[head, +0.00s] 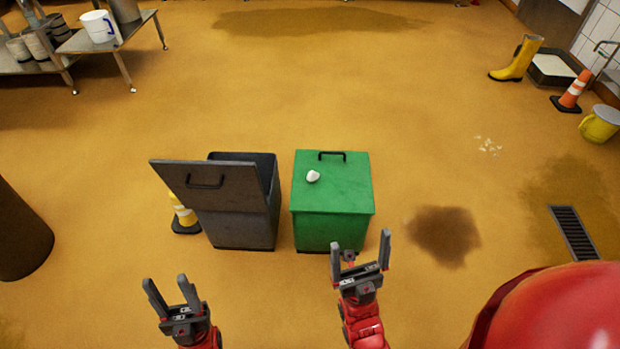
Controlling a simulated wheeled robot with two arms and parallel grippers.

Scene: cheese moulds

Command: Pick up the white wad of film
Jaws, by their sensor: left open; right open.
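The white wad of film (313,176) is a small crumpled lump. It lies on the closed lid of the green bin (345,190), left of the lid's middle and just below the black handle. My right gripper (361,248) is open and empty, in front of the green bin and apart from the wad. My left gripper (171,283) is open and empty, lower and further left, in front of the grey bin. Nothing hides the wad.
The grey bin (259,205) stands left of the green bin with its lid (207,190) raised. A dark wet patch (444,235) and a floor drain (573,232) lie to the right. The floor beyond the bins is mostly clear.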

